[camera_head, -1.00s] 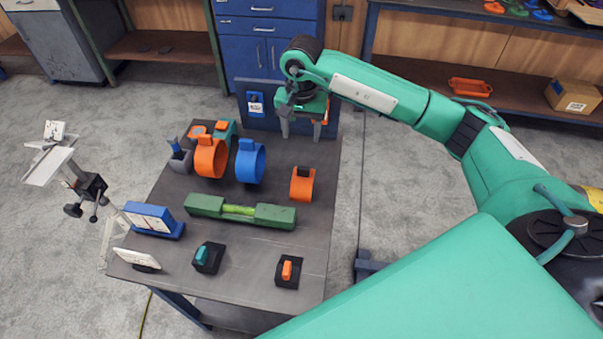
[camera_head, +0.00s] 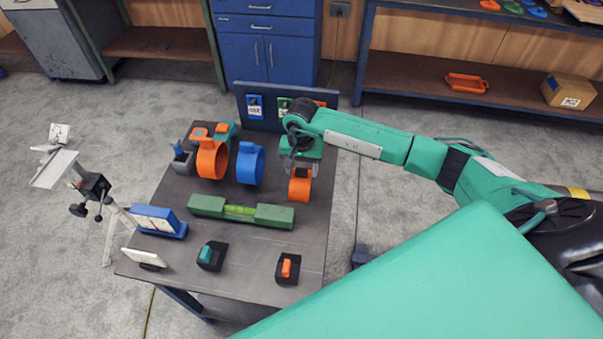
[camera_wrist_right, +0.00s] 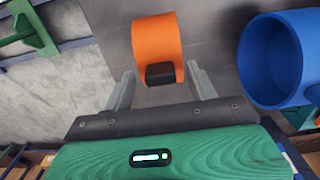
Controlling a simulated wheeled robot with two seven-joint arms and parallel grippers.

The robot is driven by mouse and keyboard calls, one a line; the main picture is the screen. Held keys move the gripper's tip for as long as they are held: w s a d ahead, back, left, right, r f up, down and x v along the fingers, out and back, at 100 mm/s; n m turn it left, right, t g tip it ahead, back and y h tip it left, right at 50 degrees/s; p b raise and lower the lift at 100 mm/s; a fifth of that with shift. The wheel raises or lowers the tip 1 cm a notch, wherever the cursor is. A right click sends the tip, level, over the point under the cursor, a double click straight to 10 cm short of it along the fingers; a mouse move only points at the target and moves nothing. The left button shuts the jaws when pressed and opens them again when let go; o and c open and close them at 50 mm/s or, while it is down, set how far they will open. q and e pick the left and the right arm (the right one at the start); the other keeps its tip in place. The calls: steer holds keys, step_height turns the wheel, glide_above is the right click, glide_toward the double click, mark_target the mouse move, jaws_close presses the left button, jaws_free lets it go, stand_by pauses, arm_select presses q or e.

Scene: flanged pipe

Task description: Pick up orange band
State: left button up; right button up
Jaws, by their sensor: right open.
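An orange band (camera_head: 300,190) with a black tab stands at the right side of the dark table (camera_head: 255,262). In the right wrist view the band (camera_wrist_right: 157,38) lies just ahead of the fingers, its black tab between them. My right gripper (camera_head: 301,168) is open and empty, over the far side of the band, and partly hides its top. The right wrist view shows the two fingers (camera_wrist_right: 160,78) spread on either side of the tab, with no clear contact. My left gripper is not in view.
A blue ring (camera_head: 250,163) and a larger orange ring (camera_head: 211,160) stand left of the band. A green block with a level vial (camera_head: 207,206) lies nearer. Two small black holders (camera_head: 288,268) (camera_head: 211,256) sit at the front. An upright blue panel (camera_head: 270,122) edges the back.

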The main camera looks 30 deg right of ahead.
steer(key=shift+f, duration=0.45)
steer(key=c, duration=1.1)
steer(key=shift+r, duration=0.15)
